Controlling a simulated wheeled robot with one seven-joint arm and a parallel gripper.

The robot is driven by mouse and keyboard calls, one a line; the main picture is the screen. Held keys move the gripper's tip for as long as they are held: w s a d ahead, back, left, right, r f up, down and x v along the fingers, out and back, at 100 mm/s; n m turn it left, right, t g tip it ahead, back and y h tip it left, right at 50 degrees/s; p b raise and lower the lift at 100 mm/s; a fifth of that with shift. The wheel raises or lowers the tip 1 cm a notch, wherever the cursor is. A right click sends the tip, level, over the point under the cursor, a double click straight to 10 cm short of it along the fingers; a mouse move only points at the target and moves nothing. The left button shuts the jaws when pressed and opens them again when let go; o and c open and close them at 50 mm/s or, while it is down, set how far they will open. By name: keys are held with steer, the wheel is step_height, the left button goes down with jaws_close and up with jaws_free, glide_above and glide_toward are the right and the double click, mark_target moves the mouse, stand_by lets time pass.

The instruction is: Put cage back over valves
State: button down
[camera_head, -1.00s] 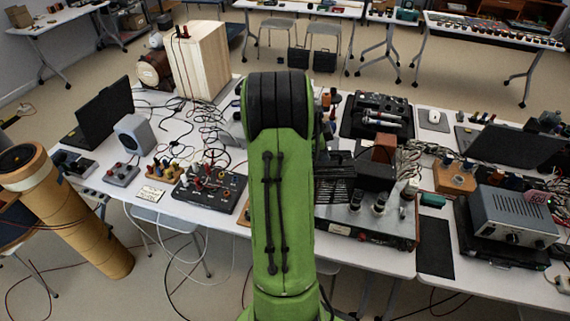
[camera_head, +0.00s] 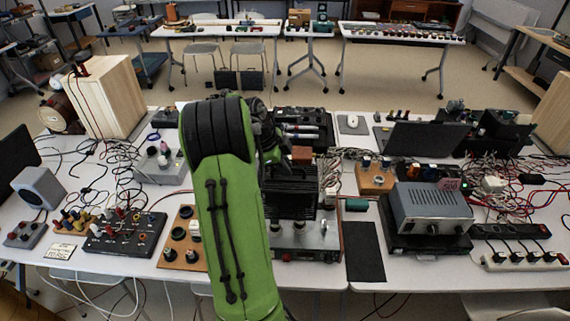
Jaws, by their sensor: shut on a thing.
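The black slatted cage (camera_head: 291,198) is upright at the middle, just right of my green arm. It is over or just in front of the valve amplifier (camera_head: 318,238), a metal chassis with wooden sides. My gripper (camera_head: 273,158) shows only partly behind my arm, at the cage's upper left, and is shut on the cage. Its fingertips are hidden.
A brown-topped block (camera_head: 302,154) stands behind the cage. A wooden board with black round parts (camera_head: 180,234) lies left of the amplifier. A black mat (camera_head: 364,251) and a grey power supply (camera_head: 431,208) are to the right. Cables clutter the table.

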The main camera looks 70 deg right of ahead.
mark_target(283, 179)
steer(key=shift+s+d+f, duration=0.15)
steer(key=shift+s+f, duration=0.05)
steer(key=shift+f, duration=0.5)
step_height(283, 179, down, 2)
steer(key=shift+w+f+b, duration=0.1)
steer(key=shift+w+b, duration=0.05)
steer(key=shift+b, duration=0.8)
step_height(283, 179, down, 2)
steer(key=shift+f+b, duration=0.2)
steer(key=shift+b, duration=0.5)
step_height(283, 179, down, 6)
steer(key=b, duration=0.6)
steer(key=shift+b, duration=0.3)
steer(key=shift+a, duration=0.2)
steer(key=shift+f+b, duration=0.35)
steer(key=shift+b, duration=0.3)
steer(key=c, duration=1.1)
jaws_free()
